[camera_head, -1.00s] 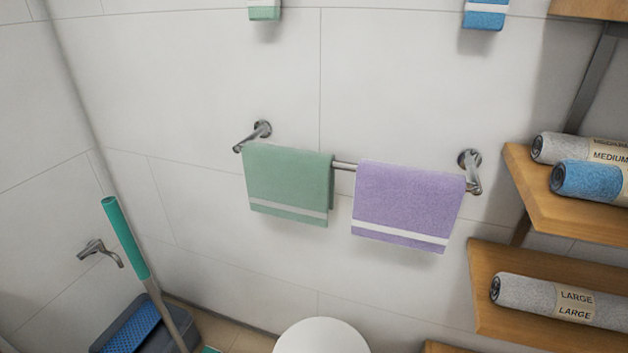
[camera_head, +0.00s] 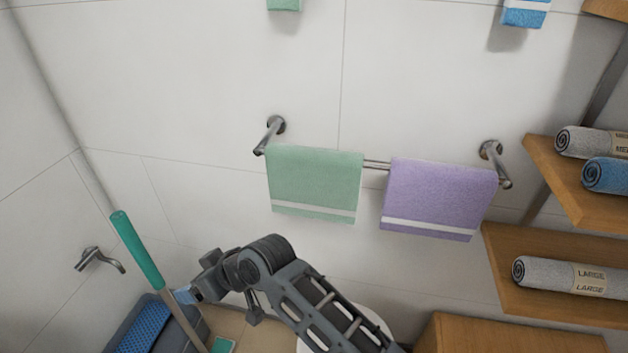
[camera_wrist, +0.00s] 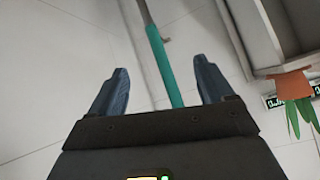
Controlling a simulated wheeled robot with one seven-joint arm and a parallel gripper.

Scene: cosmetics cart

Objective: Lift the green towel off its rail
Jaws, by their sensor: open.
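The green towel (camera_head: 314,180) hangs folded over the left part of the metal rail (camera_head: 376,164), with a pale stripe near its lower edge. The purple towel (camera_head: 439,195) hangs to its right on the same rail, with a narrow gap between them. My gripper (camera_head: 184,295) is low and to the left of the green towel, well apart from it. In the wrist view my gripper (camera_wrist: 162,85) shows two blue fingers spread apart with nothing held. The green towel is not in the wrist view.
A teal-handled mop (camera_head: 137,250) stands at left by a grey bucket (camera_head: 190,323), close to my gripper; its handle also shows in the wrist view (camera_wrist: 163,65). A wall tap (camera_head: 98,257) is further left. Wooden shelves (camera_head: 560,180) with rolled towels stand at right.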

